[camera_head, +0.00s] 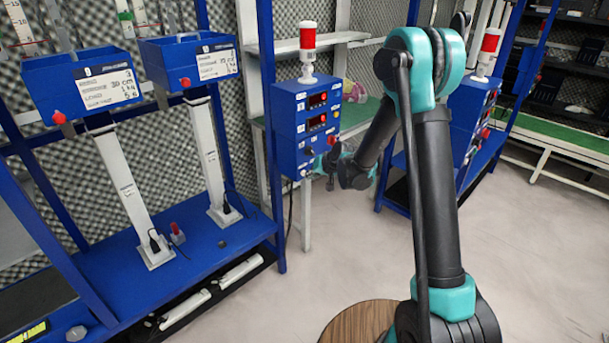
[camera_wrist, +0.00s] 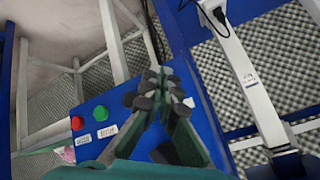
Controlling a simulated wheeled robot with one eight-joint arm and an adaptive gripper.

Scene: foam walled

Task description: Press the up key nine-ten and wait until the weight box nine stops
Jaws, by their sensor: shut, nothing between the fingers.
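A blue control box (camera_head: 300,132) with two red displays stands mid-picture in the head view. My gripper (camera_head: 328,163) is at the lower right of its front face. In the wrist view my gripper (camera_wrist: 160,95) is shut and empty, its fingertips over the blue panel (camera_wrist: 100,112). A red button (camera_wrist: 77,123) and a green button (camera_wrist: 75,141) show there beside small labels. The fingers hide part of the panel; I cannot tell which key is nine-ten or whether the tips touch one.
A red-and-white beacon (camera_head: 307,45) stands on the control box. A blue frame with a low blue deck (camera_head: 190,262) fills the left. Another blue control box (camera_head: 473,105) is behind my arm. A round wooden stool (camera_head: 355,322) stands at the front. Floor is open at right.

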